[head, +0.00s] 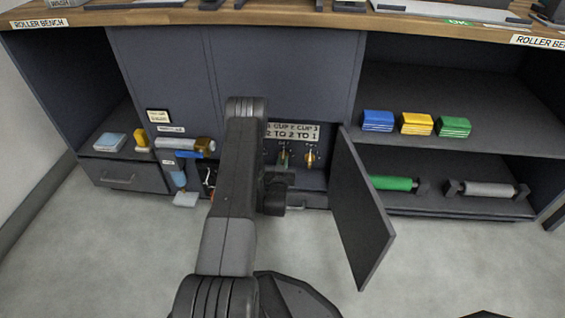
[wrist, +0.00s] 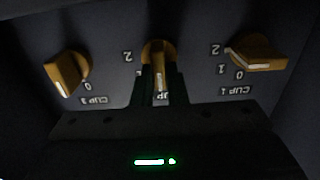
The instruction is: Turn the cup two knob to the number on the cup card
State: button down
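In the wrist view the orange cup two knob (wrist: 159,48) is in the middle of a dark panel. My gripper (wrist: 161,82) has one finger on each side of its bar, seemingly touching. The white pointer line points down the picture. A 2 and a 1 show to its left; its other marks and part of its label are hidden. The cup card (head: 292,131) is above the knobs in the head view.
The cup 3 knob (wrist: 66,73) and cup 1 knob (wrist: 257,53) flank the middle one closely. An open cabinet door (head: 360,210) stands right of my arm. Shelves with coloured blocks and rollers lie beyond it. The floor in front is clear.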

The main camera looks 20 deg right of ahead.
jog(key=shift+m, duration=0.3)
jog(key=m, duration=0.4)
jog(key=shift+s+d, duration=0.15)
jog(key=shift+d, duration=0.05)
jog(key=m, duration=0.4)
jog(key=shift+s+d+f, duration=0.1)
jog(key=shift+f, duration=0.05)
jog(key=m, duration=0.5)
jog(key=shift+d+f, duration=0.1)
jog(key=shift+f, duration=0.1)
jog(key=m, duration=0.4)
jog(key=shift+s+f, duration=0.1)
jog(key=shift+f, duration=0.1)
jog(key=shift+m, duration=0.3)
jog(key=c, duration=1.4)
grip_release()
jog(key=shift+c, duration=0.2)
